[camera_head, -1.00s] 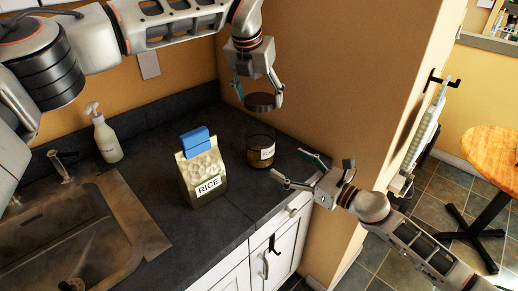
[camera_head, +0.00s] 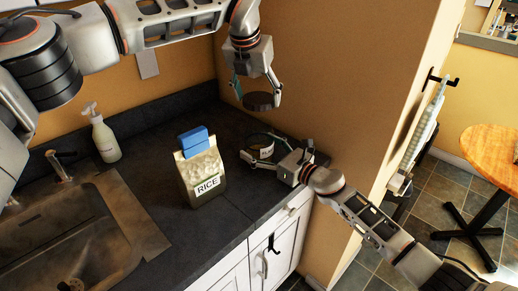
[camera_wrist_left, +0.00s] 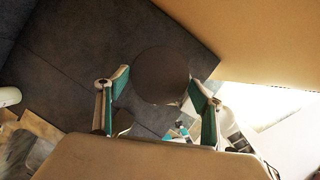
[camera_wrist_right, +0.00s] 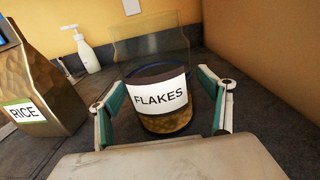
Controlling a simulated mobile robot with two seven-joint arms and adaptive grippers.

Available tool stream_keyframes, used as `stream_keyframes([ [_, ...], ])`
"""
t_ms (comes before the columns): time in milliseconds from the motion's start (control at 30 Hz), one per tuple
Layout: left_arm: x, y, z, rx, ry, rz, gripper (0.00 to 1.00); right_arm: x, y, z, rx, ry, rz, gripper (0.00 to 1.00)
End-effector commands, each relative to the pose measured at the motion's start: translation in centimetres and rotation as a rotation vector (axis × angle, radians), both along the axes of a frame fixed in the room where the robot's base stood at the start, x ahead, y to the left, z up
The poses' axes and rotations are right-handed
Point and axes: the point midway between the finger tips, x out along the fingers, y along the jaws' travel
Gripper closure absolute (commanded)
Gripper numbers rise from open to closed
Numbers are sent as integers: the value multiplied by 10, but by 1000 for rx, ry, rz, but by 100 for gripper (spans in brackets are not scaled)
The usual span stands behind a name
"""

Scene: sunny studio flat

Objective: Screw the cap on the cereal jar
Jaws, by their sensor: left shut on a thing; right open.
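The cereal jar (camera_head: 262,150) stands upright on the dark counter near the wall corner. In the right wrist view its white FLAKES label (camera_wrist_right: 160,97) faces me, with brown flakes below it. My right gripper (camera_head: 265,153) is open, low at the jar, with one finger on each side; I cannot tell whether they touch it. The dark round cap (camera_head: 261,101) is held level by my left gripper (camera_head: 257,97), shut on it above the jar and apart from it. The cap (camera_wrist_left: 161,75) hides most of the jar in the left wrist view.
A rice bag (camera_head: 203,176) with a blue clip (camera_head: 193,137) stands left of the jar. The wall (camera_head: 330,80) rises close behind and right of the jar. The counter's front edge is near my right arm.

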Motion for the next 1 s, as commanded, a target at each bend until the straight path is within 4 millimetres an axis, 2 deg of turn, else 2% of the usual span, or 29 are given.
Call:
stream_keyframes([
  [367,0,0,0,0,0,0,44,2,3,0,0,0,1,21],
  [500,0,0,0,0,0,0,44,2,3,0,0,0,1,58],
  [600,0,0,0,0,0,0,44,2,3,0,0,0,1,80],
  [767,0,0,-5,0,1,0,44,2,3,0,0,0,1,80],
  [1000,0,0,-36,-1,-6,-1,44,2,3,0,0,0,1,80],
])
